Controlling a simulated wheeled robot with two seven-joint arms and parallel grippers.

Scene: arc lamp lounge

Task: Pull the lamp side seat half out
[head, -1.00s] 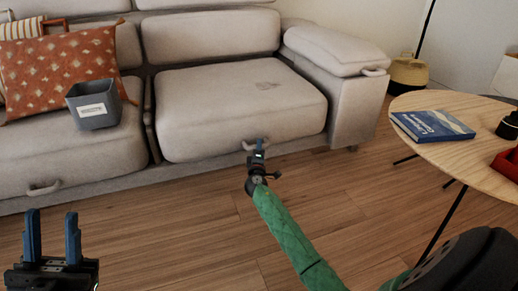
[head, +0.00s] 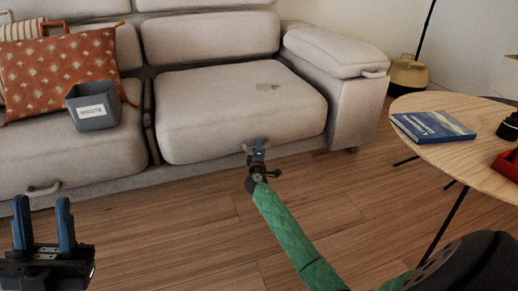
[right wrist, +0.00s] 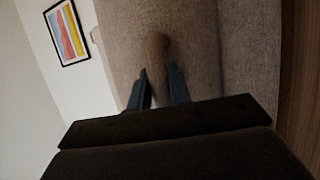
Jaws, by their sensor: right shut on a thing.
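The lamp side seat (head: 235,105) is the light grey sofa cushion at the right, near the floor lamp. It has a loop handle (head: 247,148) low on its front face. My right gripper (head: 258,147) is shut on that handle, and the fingers partly hide it. In the right wrist view the handle (right wrist: 157,50) rises between the two fingers against the grey fabric. A small dark patch shows on top of the seat. My left gripper (head: 44,226) is open and empty, low at the left, in front of the sofa.
A grey bin (head: 92,106) with a label and a patterned cushion (head: 62,70) are on the left seat. A round wooden table (head: 465,150) with a blue book (head: 433,127) stands at the right. Bare floor (head: 180,240) lies before the sofa.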

